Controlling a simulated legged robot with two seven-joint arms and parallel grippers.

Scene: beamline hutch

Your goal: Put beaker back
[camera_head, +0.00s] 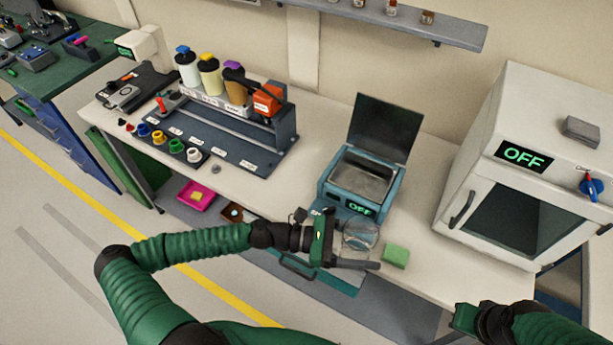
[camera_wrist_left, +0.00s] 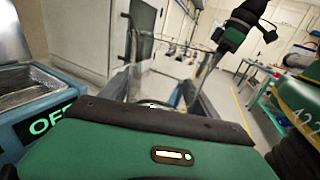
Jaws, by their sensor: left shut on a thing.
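The clear glass beaker (camera_head: 361,234) is in the jaws of my left gripper (camera_head: 350,248), in front of the teal bath. In the left wrist view the transparent beaker (camera_wrist_left: 155,82) shows past the gripper body, between the fingers; its edges are hard to make out. My left gripper is shut on it, above the front edge of the bench. My right gripper (camera_head: 466,320) is at the lower right, in front of the white oven; its fingers do not show clearly.
The teal bath (camera_head: 327,191) has its dark lid raised and its display reads OFF. The white oven (camera_head: 545,150) stands at right, shut. A bottle rack (camera_head: 240,150) is at left. Bare bench (camera_head: 420,215) lies between bath and oven.

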